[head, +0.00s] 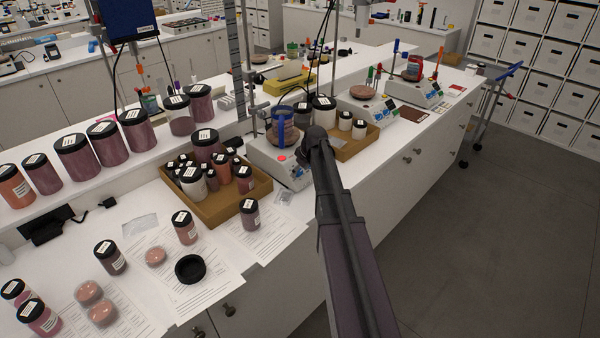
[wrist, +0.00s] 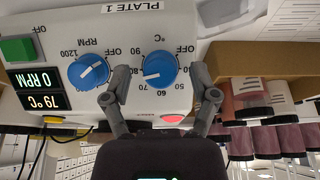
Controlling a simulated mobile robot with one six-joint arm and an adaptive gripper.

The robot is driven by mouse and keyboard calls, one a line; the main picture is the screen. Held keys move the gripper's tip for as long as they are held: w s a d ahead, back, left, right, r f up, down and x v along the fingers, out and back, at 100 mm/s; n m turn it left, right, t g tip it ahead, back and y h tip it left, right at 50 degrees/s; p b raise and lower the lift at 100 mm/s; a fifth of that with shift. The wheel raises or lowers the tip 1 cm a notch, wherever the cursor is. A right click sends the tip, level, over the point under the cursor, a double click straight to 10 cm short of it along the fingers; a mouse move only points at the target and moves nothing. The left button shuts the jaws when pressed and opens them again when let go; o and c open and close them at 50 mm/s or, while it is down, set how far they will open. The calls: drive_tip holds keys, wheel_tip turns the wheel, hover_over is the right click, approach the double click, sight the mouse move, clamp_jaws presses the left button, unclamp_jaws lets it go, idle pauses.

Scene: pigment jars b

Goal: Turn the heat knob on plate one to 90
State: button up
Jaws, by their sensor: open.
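Plate one (wrist: 205,105) shows its front panel upside down in the wrist view, with a "PLATE 1" label. Its blue heat knob (wrist: 161,68), marked °C, has a white pointer turned close to the 80 mark. My gripper (wrist: 161,72) is open, with one finger on each side of the heat knob; I cannot tell whether they touch it. The display (wrist: 36,89) reads 0 RPM and about 79 °C. In the head view, plate one (head: 270,160) stands on the bench, and my arm hides part of its front and the fingertips of my gripper.
The blue RPM knob (wrist: 88,72) sits beside the left finger. A green button (wrist: 16,49) is farther left. A cardboard tray of jars (head: 225,207) stands left of plate one, and another tray (head: 355,146) stands right of it. More hotplates are farther right.

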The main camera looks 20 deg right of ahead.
clamp_jaws()
drive_tip(key=shift+m, duration=0.3)
drive_tip(key=m+y, duration=0.2)
drive_tip(key=m, duration=0.1)
drive_tip(key=shift+d+b, duration=0.15)
drive_tip(key=shift+b, duration=0.15)
drive_tip(key=shift+m+y+b, duration=0.55)
drive_tip(key=shift+m+y, duration=0.35)
drive_tip(key=shift+m, duration=1.3)
unclamp_jaws()
